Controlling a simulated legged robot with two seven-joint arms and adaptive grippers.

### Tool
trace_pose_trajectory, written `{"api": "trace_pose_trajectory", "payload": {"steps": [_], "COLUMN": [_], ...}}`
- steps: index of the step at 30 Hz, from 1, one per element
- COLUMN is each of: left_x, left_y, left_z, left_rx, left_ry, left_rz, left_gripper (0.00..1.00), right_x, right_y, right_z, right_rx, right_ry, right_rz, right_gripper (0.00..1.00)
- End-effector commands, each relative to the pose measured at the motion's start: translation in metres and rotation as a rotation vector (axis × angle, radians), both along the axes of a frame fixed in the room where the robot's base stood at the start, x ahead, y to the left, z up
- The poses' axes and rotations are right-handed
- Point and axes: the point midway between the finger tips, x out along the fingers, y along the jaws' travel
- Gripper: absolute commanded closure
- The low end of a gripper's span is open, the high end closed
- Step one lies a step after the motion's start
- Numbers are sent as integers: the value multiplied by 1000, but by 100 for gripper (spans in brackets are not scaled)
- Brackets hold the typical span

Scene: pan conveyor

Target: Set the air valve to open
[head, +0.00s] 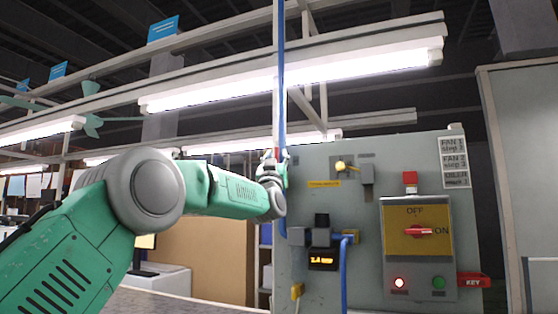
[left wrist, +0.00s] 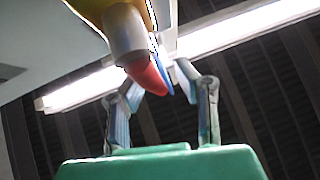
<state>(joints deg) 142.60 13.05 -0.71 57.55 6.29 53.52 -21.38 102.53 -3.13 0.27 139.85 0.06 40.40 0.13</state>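The air valve appears to be the part with a red handle end (left wrist: 150,76) and a grey-white collar (left wrist: 123,30) in the left wrist view. A yellow part shows above the collar. My left gripper (left wrist: 160,84) has its two fingers spread, one on each side of the red end. Whether either finger touches it I cannot tell. In the head view my left gripper (head: 272,166) is at the left edge of the grey control panel, by the blue hose (head: 282,70), and largely covers the valve. My right gripper is out of view.
The grey panel (head: 330,205) carries a yellow switch plate with a red knob (head: 418,232), a red lamp (head: 399,283), a green button (head: 438,283) and a small display (head: 322,261). A second blue hose (head: 344,275) runs down its front. Lit tubes (head: 300,78) hang above.

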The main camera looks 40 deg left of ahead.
Motion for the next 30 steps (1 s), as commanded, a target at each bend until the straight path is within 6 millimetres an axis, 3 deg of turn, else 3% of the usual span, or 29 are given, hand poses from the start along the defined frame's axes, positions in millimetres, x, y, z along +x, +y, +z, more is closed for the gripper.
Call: {"api": "trace_pose_trajectory", "payload": {"steps": [14,30], "left_x": [-3,-59], "left_y": [-4,-28], "left_z": [-7,-69], "left_rx": [1,0], "left_ry": [5,4], "left_rz": [-2,-1], "left_gripper": [68,68], "right_x": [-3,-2], "right_y": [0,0], "right_z": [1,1], "right_rx": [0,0], "right_ry": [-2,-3], "right_rz": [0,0], "right_gripper": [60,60]}}
